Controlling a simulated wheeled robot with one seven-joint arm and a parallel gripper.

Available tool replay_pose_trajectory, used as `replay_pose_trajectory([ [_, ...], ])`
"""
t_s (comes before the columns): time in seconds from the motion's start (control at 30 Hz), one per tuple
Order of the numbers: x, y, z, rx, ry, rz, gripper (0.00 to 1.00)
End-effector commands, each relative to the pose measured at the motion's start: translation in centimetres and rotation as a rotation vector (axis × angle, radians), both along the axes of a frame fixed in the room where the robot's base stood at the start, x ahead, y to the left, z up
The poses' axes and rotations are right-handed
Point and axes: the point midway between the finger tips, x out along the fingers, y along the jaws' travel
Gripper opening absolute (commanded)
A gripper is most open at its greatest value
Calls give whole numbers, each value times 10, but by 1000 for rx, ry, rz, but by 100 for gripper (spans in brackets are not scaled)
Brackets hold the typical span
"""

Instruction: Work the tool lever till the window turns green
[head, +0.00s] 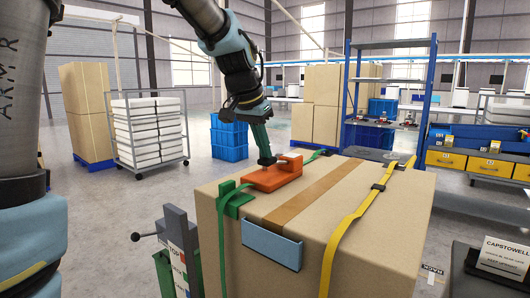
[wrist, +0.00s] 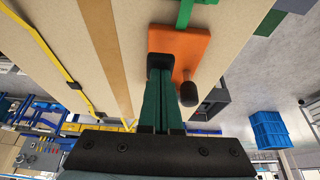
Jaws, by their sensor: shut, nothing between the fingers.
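The orange strapping tool (head: 272,178) lies on top of a large cardboard box (head: 375,245), on the green strap (head: 233,190). In the wrist view the tool (wrist: 197,48) has a short lever with a dark round knob (wrist: 188,94), to the right of my fingers. My gripper (head: 266,160) points down at the tool, shut and empty. In the wrist view its dark fingertips (wrist: 160,61) overlap the tool's left edge; I cannot tell if they touch it. I cannot make out the tool's window in either view.
A yellow strap (head: 345,225) with a buckle crosses the box at right. A grey post with a side knob (head: 178,232) stands at the box's front left. A small table (head: 490,268) with a labelled device is at front right. Blue crates (head: 229,138) and shelving stand behind.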

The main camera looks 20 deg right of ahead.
Motion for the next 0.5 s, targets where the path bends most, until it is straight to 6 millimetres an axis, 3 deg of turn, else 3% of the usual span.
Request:
replay_pose_trajectory([
  [0.1,-1,2,-17,-51,-28,2,0],
  [0.5,-5,9,-35,-109,-60,-1,0],
])
